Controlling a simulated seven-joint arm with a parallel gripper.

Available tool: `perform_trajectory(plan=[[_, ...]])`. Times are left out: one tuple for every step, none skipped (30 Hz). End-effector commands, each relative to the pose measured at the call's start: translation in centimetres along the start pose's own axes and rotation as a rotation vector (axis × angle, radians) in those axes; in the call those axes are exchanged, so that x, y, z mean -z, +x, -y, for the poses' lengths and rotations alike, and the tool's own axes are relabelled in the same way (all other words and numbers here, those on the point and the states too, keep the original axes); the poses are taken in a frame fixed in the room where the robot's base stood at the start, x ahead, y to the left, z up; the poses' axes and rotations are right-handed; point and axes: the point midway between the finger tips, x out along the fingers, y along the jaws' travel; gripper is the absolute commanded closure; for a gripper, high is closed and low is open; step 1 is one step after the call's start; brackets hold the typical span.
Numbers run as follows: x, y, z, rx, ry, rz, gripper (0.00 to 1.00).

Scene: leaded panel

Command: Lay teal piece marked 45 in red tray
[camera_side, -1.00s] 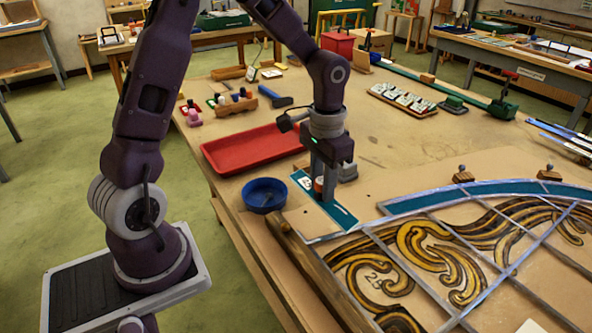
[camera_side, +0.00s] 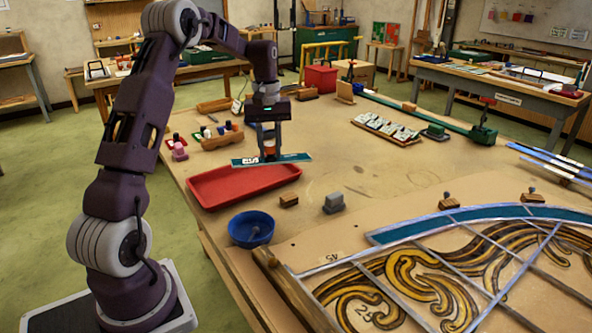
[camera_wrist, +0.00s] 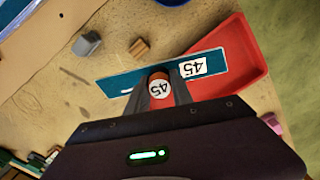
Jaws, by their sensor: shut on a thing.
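The teal piece marked 45 (camera_side: 295,157) is a flat strip held level above the bench. The red tray (camera_side: 236,196) lies on the bench below the gripper. In the wrist view one end of the piece overlaps the red tray (camera_wrist: 238,60); the other end is over bare bench.
A blue bowl (camera_side: 251,229), a wooden block (camera_side: 289,200) and a grey block (camera_side: 334,203) stand near the tray. The leaded panel (camera_side: 440,260) fills the front right. A wooden rack with bottles (camera_side: 222,137) stands behind the tray. The bench's middle is clear.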

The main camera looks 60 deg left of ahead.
Motion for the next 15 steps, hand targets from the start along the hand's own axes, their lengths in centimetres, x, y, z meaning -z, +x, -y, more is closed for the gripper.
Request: perform_trajectory(plan=[[1.8,0.0,1.4,0.001,-0.087,-0.003,1.00],[2.7,0.0,2.0,0.001,-0.136,-0.005,1.00],[3.7,0.0,3.0,0.003,-0.193,-0.007,1.00],[4.3,0.0,3.6,0.005,-0.227,-0.008,1.00],[5.0,0.0,4.2,0.005,-0.263,-0.011,1.00],[5.6,-0.1,4.8,0.006,-0.300,-0.013,1.00],[6.1,-0.1,5.3,0.007,-0.330,-0.014,1.00],[6.5,0.0,5.7,0.007,-0.352,-0.014,1.00],[7.0,-0.1,6.3,0.008,-0.382,-0.017,1.00],[7.4,-0.1,6.7,0.009,-0.406,-0.019,1.00],[7.7,-0.1,7.1,0.010,-0.424,-0.020,1.00],[8.1,-0.1,7.6,0.012,-0.450,-0.021,1.00],[8.4,-0.1,8.0,0.012,-0.470,-0.022,1.00],[8.4,0.4,8.0,0.013,-0.472,-0.019,1.00],[8.3,1.1,7.9,0.013,-0.469,-0.019,1.00]])
